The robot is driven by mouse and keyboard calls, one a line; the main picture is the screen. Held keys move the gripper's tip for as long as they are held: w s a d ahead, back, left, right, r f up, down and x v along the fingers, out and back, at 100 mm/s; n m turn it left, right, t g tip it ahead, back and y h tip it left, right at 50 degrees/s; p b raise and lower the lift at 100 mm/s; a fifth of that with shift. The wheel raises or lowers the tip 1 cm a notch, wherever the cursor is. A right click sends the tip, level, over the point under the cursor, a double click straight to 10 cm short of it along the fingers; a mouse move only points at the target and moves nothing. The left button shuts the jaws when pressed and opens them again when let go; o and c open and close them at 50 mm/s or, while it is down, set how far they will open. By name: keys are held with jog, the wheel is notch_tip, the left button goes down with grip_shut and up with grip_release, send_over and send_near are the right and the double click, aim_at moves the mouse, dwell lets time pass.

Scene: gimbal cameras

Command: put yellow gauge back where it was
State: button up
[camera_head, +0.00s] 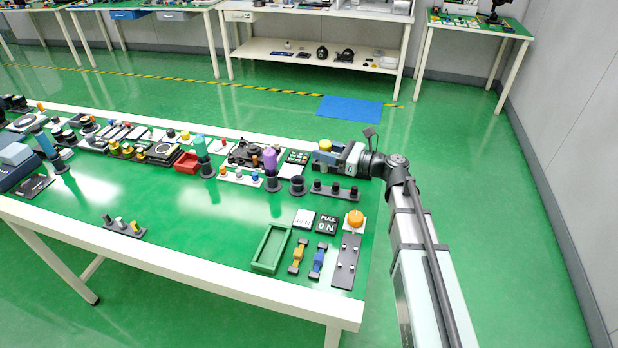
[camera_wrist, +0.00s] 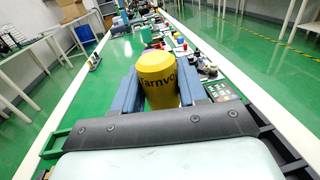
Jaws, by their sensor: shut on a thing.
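The yellow gauge (camera_wrist: 157,72), a cylinder with dark lettering, stands between the two blue fingers of my gripper (camera_wrist: 158,92) in the wrist view. My gripper is shut on it. In the head view my gripper (camera_head: 323,155) is above the table's right far edge, with the yellow gauge's top (camera_head: 325,145) showing. A dark round holder (camera_head: 297,186) with nothing seen in it stands just left of and nearer than my gripper. Beside it, a purple cylinder (camera_head: 270,160) stands in a similar holder. A teal cylinder (camera_head: 202,151) stands in another farther left.
A row of black knobs (camera_head: 335,190) lies close below my gripper, and a keypad panel (camera_head: 296,158) lies left of it. A green tray (camera_head: 271,248), blue and yellow connectors and an orange button (camera_head: 355,218) lie nearer. The table's middle left is mostly bare.

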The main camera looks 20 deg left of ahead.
jog(key=s+a+n+g, duration=0.1)
jog(key=s+a+g, duration=0.15)
jog(key=a, duration=0.55)
jog(key=shift+w+a+f+m+t, duration=0.1)
jog(key=shift+w+f+m+t, duration=0.3)
jog(key=shift+f, duration=1.2)
jog(key=shift+w+f+m+t, duration=0.15)
jog(key=shift+w+f+t, duration=0.45)
jog(key=shift+f, duration=0.95)
jog(key=shift+w+a+f+m+t, duration=0.1)
jog(key=shift+w+f+m+t, duration=0.15)
jog(key=shift+f+t, duration=0.9)
jog(key=shift+f+g, duration=0.5)
jog(key=shift+f, duration=0.05)
jog(key=o, duration=1.1)
jog(key=shift+d+r, duration=0.15)
jog(key=shift+d, duration=0.1)
jog(key=d, duration=0.3)
jog(key=s+d, duration=0.1)
jog(key=d, duration=0.3)
jog(key=s+d, duration=0.1)
jog(key=d, duration=0.3)
jog(key=shift+s+d, duration=0.2)
